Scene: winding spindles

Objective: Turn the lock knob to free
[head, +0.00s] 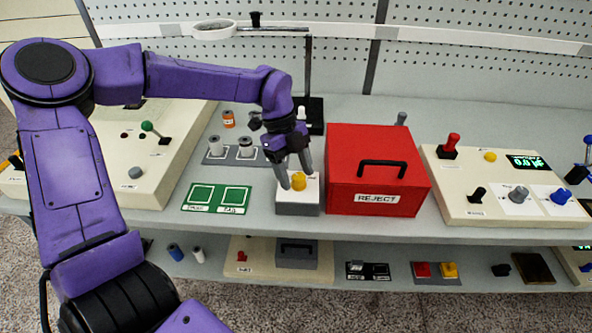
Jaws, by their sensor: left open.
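My left gripper (296,172) is open and points down over a small grey box with a white top (309,203). A yellow knob-like part (298,181) on that box shows between or just in front of the fingertips; I cannot tell if they touch it. On the cream panel (450,212) at the right are a grey knob (518,194) and a blue knob (561,196), each on a white plate. The labels are too small to read, so I cannot tell which knob is the lock knob. My right gripper is not in view.
A red REJECT box (372,150) with a black handle stands just right of the gripper. A green two-square mat (217,198) and a grey holder with spools (229,155) lie left. A magnifier stand (308,75) rises behind. A lower shelf holds more items.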

